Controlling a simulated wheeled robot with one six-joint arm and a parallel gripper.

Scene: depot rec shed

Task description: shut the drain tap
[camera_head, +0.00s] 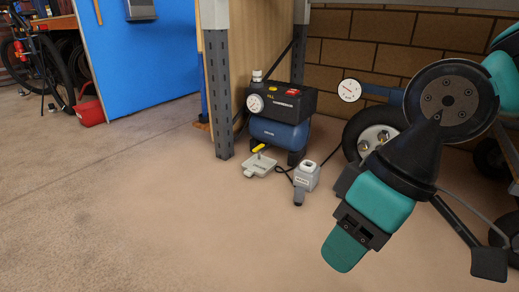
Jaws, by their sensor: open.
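A small compressor with a blue tank (278,133) and a dark top housing stands on the floor by the shelf post. A small yellow lever (258,148), which looks like the drain tap's handle, shows low at the tank's front left, above a pale flat tray (260,167). It is too small to tell whether the tap is open or shut. My gripper (345,250) hangs at the right, nearer the camera, pointing down and left. It is open, well apart from the lever, with nothing visible in it.
A grey box (306,176) with a dark cable stands right of the tray. A grey shelf post (218,100) rises left of the compressor. A round gauge (349,90) and a wheel (375,136) are behind my arm. The floor at front left is clear.

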